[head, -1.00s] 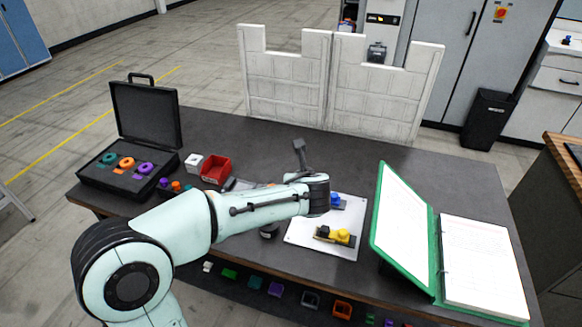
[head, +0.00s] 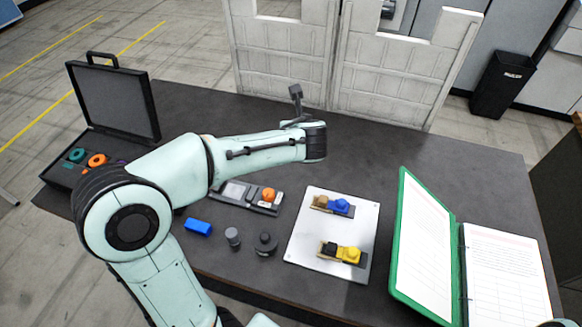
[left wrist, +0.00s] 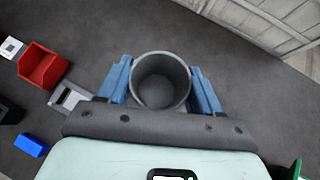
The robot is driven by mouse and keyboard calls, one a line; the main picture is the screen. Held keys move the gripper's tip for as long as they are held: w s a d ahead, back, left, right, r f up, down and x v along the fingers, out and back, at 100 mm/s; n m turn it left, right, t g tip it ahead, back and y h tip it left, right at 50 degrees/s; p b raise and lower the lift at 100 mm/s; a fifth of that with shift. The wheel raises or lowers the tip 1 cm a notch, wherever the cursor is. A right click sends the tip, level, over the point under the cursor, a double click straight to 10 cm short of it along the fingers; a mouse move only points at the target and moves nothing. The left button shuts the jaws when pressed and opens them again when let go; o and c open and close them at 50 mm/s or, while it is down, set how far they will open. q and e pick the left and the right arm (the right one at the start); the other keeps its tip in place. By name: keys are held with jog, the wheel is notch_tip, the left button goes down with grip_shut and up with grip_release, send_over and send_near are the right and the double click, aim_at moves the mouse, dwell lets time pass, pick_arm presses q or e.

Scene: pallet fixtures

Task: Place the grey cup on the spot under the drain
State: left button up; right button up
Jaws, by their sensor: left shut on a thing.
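The grey cup (left wrist: 160,82), round and open-topped, sits between the blue fingers of my left gripper (left wrist: 163,72) in the left wrist view, with its mouth towards the camera. The gripper is shut on it. Dark tabletop shows around the cup. In the head view my left wrist is above the far part of the table, behind the white plate (head: 301,255); the fingers and cup are hidden there. The plate carries a blue fixture (head: 341,206) and a yellow fixture (head: 348,254). I cannot tell a drain or a marked spot. My right gripper is not in view.
Left of the plate are two dark round pieces (head: 265,243), a blue block (head: 198,226) and a device with an orange knob (head: 268,195). A green binder (head: 425,245) stands right. A red bin (left wrist: 42,66) shows in the wrist view. White panels (head: 400,70) stand behind the table.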

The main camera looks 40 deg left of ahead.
pick_arm(q)
notch_tip(320, 180, down, 15)
jog(key=b, duration=0.5)
send_over(298, 187)
jog(key=shift+s+f, duration=0.15)
jog(key=shift+f, duration=2.3)
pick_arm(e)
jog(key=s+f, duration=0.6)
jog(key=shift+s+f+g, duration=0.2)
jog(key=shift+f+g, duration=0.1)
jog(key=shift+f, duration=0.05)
pick_arm(q)
jog(key=shift+f, duration=0.1)
jog(key=o, duration=0.6)
jog(key=shift+f, duration=0.1)
jog(key=o, duration=0.5)
jog(key=shift+c, duration=0.2)
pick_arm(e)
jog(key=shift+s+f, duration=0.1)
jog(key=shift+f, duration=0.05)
